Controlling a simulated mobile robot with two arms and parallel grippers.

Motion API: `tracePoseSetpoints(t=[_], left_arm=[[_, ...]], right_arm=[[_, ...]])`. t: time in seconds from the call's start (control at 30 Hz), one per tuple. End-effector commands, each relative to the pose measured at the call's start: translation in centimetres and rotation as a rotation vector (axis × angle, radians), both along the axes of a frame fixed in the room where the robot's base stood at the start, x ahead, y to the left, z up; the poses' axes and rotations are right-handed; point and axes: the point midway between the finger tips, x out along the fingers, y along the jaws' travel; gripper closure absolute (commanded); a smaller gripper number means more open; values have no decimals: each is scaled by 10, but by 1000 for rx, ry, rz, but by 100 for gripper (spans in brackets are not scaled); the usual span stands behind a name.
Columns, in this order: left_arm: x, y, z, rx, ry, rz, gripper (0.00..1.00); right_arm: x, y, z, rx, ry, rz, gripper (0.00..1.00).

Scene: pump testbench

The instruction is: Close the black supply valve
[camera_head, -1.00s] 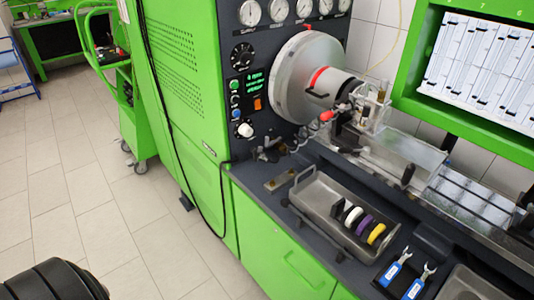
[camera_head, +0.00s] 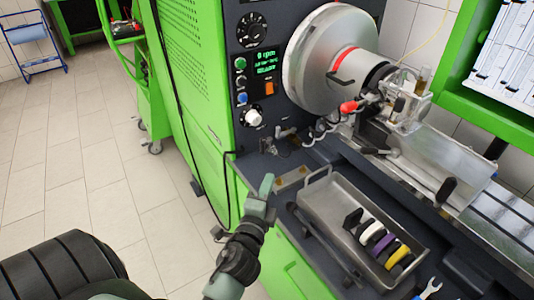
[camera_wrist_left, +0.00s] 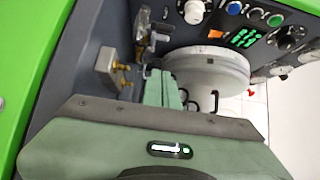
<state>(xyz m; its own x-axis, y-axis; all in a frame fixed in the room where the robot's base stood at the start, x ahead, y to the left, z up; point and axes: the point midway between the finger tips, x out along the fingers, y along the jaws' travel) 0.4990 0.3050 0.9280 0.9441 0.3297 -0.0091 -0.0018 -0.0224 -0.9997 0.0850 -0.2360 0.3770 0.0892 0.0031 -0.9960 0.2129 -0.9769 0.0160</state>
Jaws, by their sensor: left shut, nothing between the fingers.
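A small cluster of dark and metallic valve fittings (camera_head: 270,144) sits at the bench's back left corner, below the control panel. I cannot clearly tell which part is the black supply valve or how its handle is turned. My left gripper (camera_head: 267,184) is shut and empty, pointing up just in front of the fittings, apart from them. In the left wrist view, the closed grey-green fingers (camera_wrist_left: 162,88) point towards the panel. A metal block with brass fittings (camera_wrist_left: 112,68) and another fitting (camera_wrist_left: 145,32) stand to their left. My right gripper is not in view.
A metal tray (camera_head: 322,206) with several coloured rings (camera_head: 381,244) stands right of the left gripper. A flat brass-coloured plate (camera_head: 291,178) lies between the gripper and the tray. A large metal drum (camera_head: 318,55) and a red knob (camera_head: 348,107) are behind.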

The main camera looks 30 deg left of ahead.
Motion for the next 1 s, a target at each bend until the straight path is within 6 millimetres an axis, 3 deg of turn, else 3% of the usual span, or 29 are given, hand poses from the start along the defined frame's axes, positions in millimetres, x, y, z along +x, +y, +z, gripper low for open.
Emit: tracePoseSetpoints(t=[0.23,0.6,0.8,1.0], left_arm=[[25,5,5,25,-4,-12,100],[99,31,4,22,-4,-11,100],[94,60,2,21,-1,-9,100],[93,69,1,19,-3,-11,100]], right_arm=[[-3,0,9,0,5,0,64],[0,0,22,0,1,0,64],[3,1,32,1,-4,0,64],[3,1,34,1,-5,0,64]])
